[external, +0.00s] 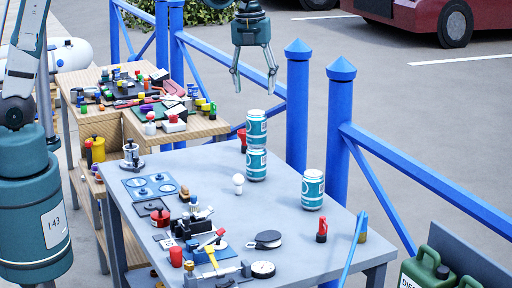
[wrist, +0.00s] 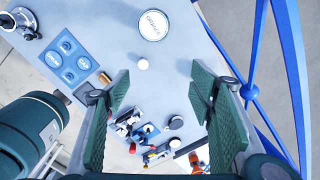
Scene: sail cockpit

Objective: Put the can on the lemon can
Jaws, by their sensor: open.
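Two teal-and-white cans stand stacked on the grey table: an upper can (external: 256,128) sits upright on a lower can (external: 256,165). A third similar can (external: 313,190) stands alone, to the right and nearer the camera. I cannot tell from the labels which is the lemon can. My gripper (external: 254,90) is open and empty above the stack, apart from it, fingers pointing down. In the wrist view, one round white can top (wrist: 153,24) with lettering like "ORANGE" shows beyond the open fingers (wrist: 158,88). No other can is clear there.
The grey table (external: 205,168) has a small white knob-like piece (external: 238,183), a red bottle (external: 321,230), a black pulley (external: 268,240) and several fittings in front. Blue posts and rails (external: 340,130) run along its far right side. A cluttered wooden table (external: 90,125) stands behind left.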

